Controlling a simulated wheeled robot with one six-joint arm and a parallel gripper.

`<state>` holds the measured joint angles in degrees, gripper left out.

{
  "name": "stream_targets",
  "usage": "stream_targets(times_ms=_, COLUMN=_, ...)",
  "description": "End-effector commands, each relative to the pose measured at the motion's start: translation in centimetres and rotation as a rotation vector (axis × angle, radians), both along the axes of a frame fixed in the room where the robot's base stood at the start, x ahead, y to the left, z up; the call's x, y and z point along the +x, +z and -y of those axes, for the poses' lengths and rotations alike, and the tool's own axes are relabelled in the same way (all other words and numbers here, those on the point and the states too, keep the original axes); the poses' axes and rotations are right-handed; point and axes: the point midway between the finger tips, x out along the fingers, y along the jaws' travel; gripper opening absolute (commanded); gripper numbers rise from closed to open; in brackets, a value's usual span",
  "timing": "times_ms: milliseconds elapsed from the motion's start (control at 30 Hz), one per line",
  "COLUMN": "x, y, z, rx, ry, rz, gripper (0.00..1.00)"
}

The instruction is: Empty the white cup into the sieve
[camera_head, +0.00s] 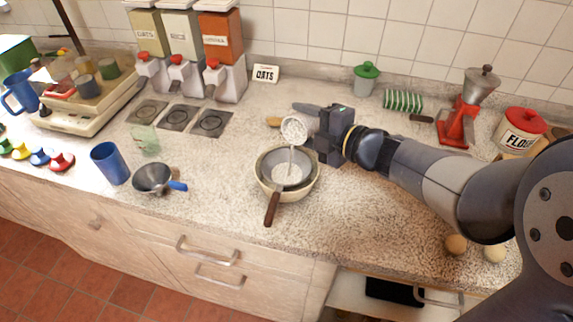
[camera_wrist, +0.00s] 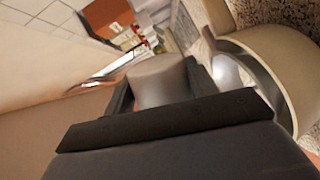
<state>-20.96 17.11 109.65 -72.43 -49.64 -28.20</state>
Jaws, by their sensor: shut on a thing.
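My gripper (camera_head: 318,136) is shut on the white cup (camera_head: 294,129), which is tilted over the sieve (camera_head: 290,167). A thin white stream runs from the cup down into the sieve, where pale white contents (camera_head: 286,173) lie. The sieve rests in a cream bowl (camera_head: 262,183), with its brown handle (camera_head: 271,208) pointing to the front. In the wrist view the cup (camera_wrist: 158,82) sits between the fingers, and the bowl (camera_wrist: 290,62) shows at the right. The cup's inside is partly hidden.
A small dark pan with a blue handle (camera_head: 155,178), a blue cup (camera_head: 109,163) and a green glass (camera_head: 146,140) stand to the left. Dispensers (camera_head: 188,60) stand at the back. A red grinder (camera_head: 463,117) and flour jar (camera_head: 521,131) stand at the right.

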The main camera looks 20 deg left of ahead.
Motion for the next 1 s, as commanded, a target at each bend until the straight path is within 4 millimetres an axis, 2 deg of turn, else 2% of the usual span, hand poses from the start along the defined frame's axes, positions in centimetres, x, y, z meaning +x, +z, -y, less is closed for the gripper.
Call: stream_targets(times_ms=1000, x=-0.64, y=-0.32, z=-0.17, rx=-0.027, ry=0.001, rz=0.107, gripper=0.28)
